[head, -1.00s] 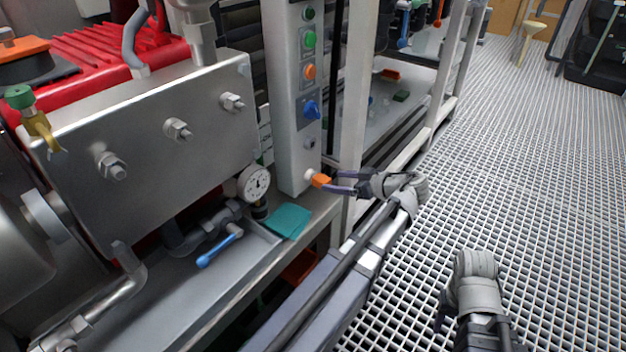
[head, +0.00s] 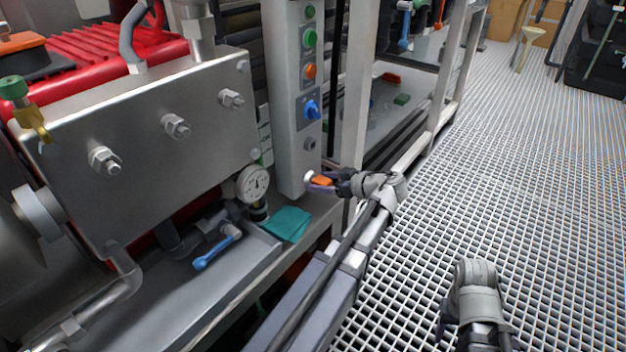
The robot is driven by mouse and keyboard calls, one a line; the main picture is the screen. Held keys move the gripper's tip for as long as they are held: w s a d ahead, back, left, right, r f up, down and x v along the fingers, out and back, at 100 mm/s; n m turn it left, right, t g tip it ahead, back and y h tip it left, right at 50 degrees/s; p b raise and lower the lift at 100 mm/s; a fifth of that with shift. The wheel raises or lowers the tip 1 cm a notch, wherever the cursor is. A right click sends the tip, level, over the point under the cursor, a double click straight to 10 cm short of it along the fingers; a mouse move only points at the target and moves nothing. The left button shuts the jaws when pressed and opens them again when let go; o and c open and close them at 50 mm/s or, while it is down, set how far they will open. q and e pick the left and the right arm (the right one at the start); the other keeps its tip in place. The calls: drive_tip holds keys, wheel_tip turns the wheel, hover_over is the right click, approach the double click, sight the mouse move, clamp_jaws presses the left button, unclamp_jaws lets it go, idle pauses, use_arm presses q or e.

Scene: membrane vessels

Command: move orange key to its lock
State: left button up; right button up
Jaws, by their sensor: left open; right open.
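The orange key (head: 322,181) sits at the bottom of the grey control panel (head: 290,130), its small end against a pale round fitting (head: 309,177). My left gripper (head: 321,183) is open, with its fingers around the key's sides; whether they touch it I cannot tell. A round grey fitting (head: 310,144), possibly a lock, is on the panel above the key. My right gripper (head: 442,322) is open, low over the grating floor, away from the panel; its fingers are partly hidden.
Above are a blue rotary switch (head: 312,109), an orange button (head: 310,71) and a green button (head: 309,39). A pressure gauge (head: 253,184), teal cloth (head: 287,224) and blue-handled valve (head: 217,252) lie to the left. A frame post (head: 354,90) stands close right of the panel.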

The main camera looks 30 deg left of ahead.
use_arm(q)
drive_tip(key=shift+c, duration=0.2)
idle(0.6)
clamp_jaws()
idle(0.4)
idle(0.3)
drive_tip(key=shift+s+d, duration=0.15)
drive_tip(key=shift+d, duration=1.35)
drive_tip(key=shift+s+d, duration=0.1)
drive_tip(key=shift+d, duration=1.35)
wheel_tip(320, 180, up, 12)
drive_tip(key=d+p, duration=0.1)
drive_tip(key=p, duration=1)
drive_tip(key=shift+f, duration=0.25)
